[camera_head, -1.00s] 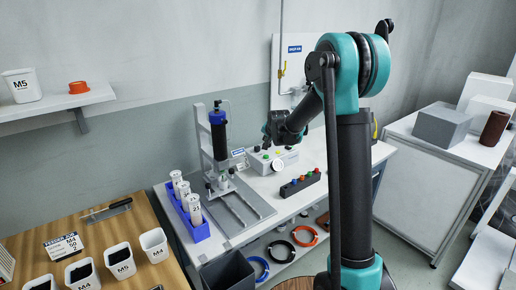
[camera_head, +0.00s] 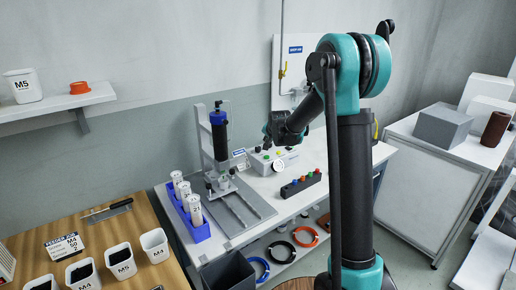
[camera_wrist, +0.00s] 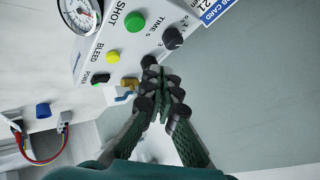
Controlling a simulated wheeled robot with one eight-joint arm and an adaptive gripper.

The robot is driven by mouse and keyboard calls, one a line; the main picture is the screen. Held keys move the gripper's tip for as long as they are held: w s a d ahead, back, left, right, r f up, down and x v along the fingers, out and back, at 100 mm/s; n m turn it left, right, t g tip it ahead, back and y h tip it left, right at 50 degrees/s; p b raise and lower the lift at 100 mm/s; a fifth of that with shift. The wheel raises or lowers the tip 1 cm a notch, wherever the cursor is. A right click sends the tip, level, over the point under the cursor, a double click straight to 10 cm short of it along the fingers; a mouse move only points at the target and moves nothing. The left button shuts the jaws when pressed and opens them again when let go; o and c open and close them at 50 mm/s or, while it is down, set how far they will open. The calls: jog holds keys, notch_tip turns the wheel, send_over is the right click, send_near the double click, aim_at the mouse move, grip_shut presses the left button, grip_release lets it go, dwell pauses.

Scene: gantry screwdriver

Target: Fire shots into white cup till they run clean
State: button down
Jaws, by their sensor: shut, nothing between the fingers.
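The control box (camera_head: 258,165) sits on the white bench. In the wrist view, its sloped panel shows a green SHOT button (camera_wrist: 134,22), a yellow BLEED button (camera_wrist: 113,57), a black TIME knob (camera_wrist: 173,37) and a round gauge (camera_wrist: 80,14). My gripper (camera_wrist: 160,84) is shut and empty, its fingertips close to the panel's edge near the knob; contact cannot be told. In the head view my gripper (camera_head: 267,141) is small and dark above the box. A dispensing stand (camera_head: 206,150) holds a blue-capped cylinder (camera_head: 219,120) upright. A white cup (camera_head: 153,246) stands on the wooden table.
More white cups with dark contents, one marked M5 (camera_head: 121,262), stand on the wooden table. A blue rack (camera_head: 193,226) of white tubes stands left of the stand. A black block with coloured buttons (camera_head: 300,185) lies right.

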aim_at(267, 157)
dwell(0.6)
notch_tip(267, 157, up, 4)
jog(key=shift+f, duration=0.1)
jog(key=shift+f, duration=0.1)
jog(key=shift+f, duration=4.3)
jog(key=shift+f, duration=0.15)
jog(key=shift+f, duration=0.25)
